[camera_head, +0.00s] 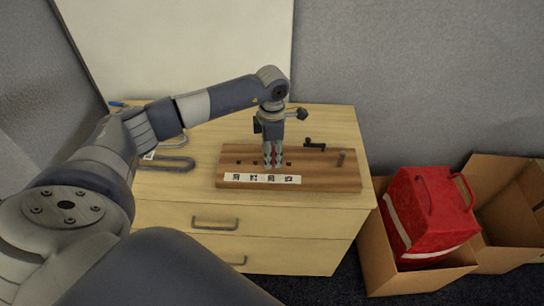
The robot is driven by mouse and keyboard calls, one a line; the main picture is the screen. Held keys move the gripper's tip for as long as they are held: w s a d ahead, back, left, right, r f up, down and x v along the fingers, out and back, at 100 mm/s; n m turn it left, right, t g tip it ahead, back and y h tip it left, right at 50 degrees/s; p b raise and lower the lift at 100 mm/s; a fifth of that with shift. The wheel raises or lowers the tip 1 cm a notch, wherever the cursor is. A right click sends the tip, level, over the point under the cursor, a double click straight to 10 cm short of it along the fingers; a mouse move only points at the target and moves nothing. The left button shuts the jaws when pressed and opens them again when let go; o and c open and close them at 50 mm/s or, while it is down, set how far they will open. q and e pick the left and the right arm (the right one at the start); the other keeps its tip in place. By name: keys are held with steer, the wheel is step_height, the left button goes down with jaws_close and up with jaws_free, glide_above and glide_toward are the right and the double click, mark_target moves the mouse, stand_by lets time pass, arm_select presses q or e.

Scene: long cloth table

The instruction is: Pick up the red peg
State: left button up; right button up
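A wooden board (325,181) with a row of dark holes lies on top of the light wooden cabinet. My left gripper (273,165) points down at the middle of the board, with its fingertips close to the board's surface. A little red, seemingly the red peg (273,155), shows between the fingers. The fingers hide most of it, and I cannot tell whether they press on it. My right gripper is not in view.
A small black part (314,145) sits at the board's back edge. A white marked label (262,178) is on its front. Grey handle-like bars (165,163) lie at left. A red bag (432,215) sits in a cardboard box (376,250) on the floor at right.

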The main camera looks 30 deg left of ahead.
arm_select(q)
jaws_close()
steer(key=shift+r, duration=0.15)
steer(key=shift+r, duration=0.2)
steer(key=r, duration=0.1)
steer(key=r+b, duration=0.1)
steer(key=shift+s+d+r+b, duration=0.15)
steer(key=shift+d+r+b, duration=0.05)
steer(key=shift+r+b, duration=0.15)
steer(key=s+d+r+b, duration=0.1)
steer(key=s+d+b, duration=0.2)
steer(key=s+d, duration=0.7)
steer(key=shift+s+d+r, duration=0.3)
steer(key=shift+s+d, duration=0.05)
steer(key=shift+d, duration=0.25)
